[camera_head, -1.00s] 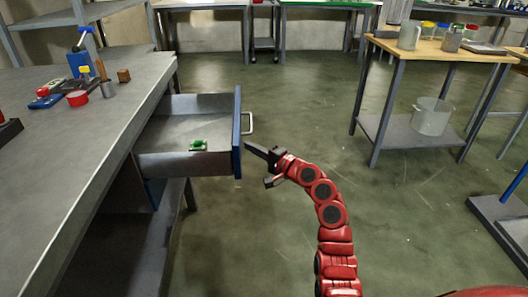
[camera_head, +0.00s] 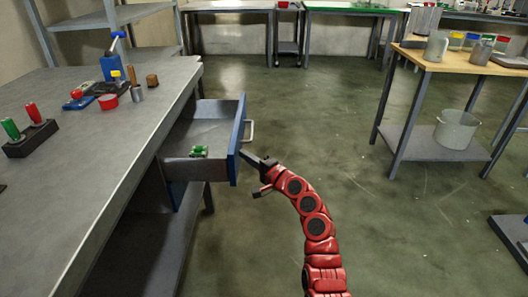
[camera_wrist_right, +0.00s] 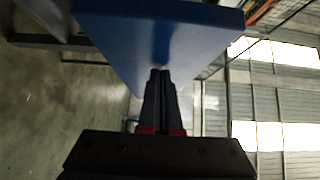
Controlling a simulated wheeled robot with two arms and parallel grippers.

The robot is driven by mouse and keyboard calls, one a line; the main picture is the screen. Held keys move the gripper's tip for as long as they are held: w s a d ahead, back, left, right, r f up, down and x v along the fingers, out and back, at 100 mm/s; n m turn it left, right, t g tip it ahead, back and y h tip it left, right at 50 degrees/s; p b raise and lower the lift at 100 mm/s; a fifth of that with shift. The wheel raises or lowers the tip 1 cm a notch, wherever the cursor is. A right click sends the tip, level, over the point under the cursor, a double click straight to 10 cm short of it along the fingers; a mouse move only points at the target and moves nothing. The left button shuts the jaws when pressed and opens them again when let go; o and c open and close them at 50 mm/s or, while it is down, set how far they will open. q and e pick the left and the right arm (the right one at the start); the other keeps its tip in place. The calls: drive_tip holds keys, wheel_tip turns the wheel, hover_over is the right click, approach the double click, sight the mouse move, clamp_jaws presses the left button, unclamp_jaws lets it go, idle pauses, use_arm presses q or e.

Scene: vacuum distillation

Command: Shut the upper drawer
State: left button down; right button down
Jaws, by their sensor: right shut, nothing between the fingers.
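The upper drawer (camera_head: 208,128) stands partly open out of the grey workbench (camera_head: 110,165). It has grey walls, a blue front (camera_head: 237,140) and a pale handle (camera_head: 250,130) on its outer face. A small green item (camera_head: 199,151) lies inside. My right gripper (camera_head: 254,162) is shut and empty, its tips at the near end of the blue front's outer face. In the right wrist view, the shut fingers (camera_wrist_right: 161,90) point at the blue front (camera_wrist_right: 155,35) and seem to touch it. My left gripper is not in view.
Screwdrivers in a black holder (camera_head: 32,137), a red cup (camera_head: 108,101) and other small items stand on the workbench. A wooden-topped table (camera_head: 455,63) with metal cups stands at the right, with a bucket (camera_head: 456,130) on its lower shelf. The floor between is clear.

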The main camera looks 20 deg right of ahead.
drive_tip(key=a, duration=0.3)
drive_tip(key=w+a, duration=0.1)
drive_tip(key=a, duration=0.2)
drive_tip(key=w+a+p, duration=0.1)
drive_tip(key=a, duration=0.3)
drive_tip(key=shift+w, duration=0.25)
drive_tip(key=w+a, duration=0.1)
drive_tip(key=a, duration=0.2)
drive_tip(key=w+a+b, duration=0.1)
drive_tip(key=a, duration=0.2)
drive_tip(key=w+a, duration=0.1)
drive_tip(key=a, duration=0.2)
drive_tip(key=shift+a+f+b, duration=0.1)
drive_tip(key=shift+f+b, duration=0.05)
drive_tip(key=shift+b, duration=0.2)
drive_tip(key=shift+w+a, duration=0.1)
drive_tip(key=shift+a, duration=0.55)
drive_tip(key=shift+a+r, duration=0.1)
drive_tip(key=shift+r, duration=0.1)
drive_tip(key=shift+a, duration=0.1)
